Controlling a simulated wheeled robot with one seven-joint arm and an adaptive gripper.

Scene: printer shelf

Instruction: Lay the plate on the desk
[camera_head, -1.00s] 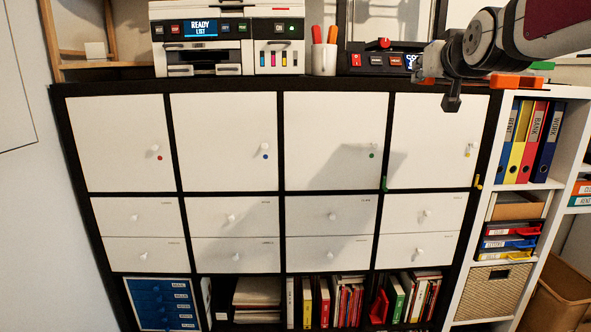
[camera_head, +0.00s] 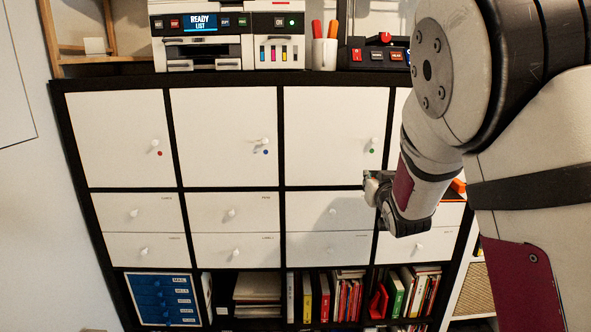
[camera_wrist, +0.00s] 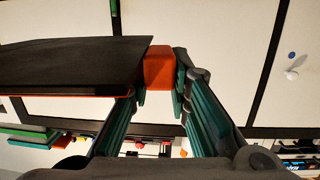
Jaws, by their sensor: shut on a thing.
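In the wrist view, a flat dark plate (camera_wrist: 70,65) with a thin orange edge reaches in from the left. An orange block (camera_wrist: 159,67) is at its right end, apparently its grip tab. My gripper (camera_wrist: 162,88) is shut on this block, with a green-lined finger on each side. In the head view, my gripper (camera_head: 376,190) is in front of the cabinet's drawers, right of centre. The plate is mostly hidden there by my arm; a small orange patch (camera_head: 459,186) shows beside it, but I cannot tell what it belongs to. I cannot make out a desk.
A white-fronted cabinet (camera_head: 223,135) fills the head view, with books (camera_head: 330,298) and a blue drawer unit (camera_head: 162,299) below. A printer (camera_head: 200,38), a pen cup (camera_head: 324,54) and a control box (camera_head: 383,55) stand on top. My arm hides the right side.

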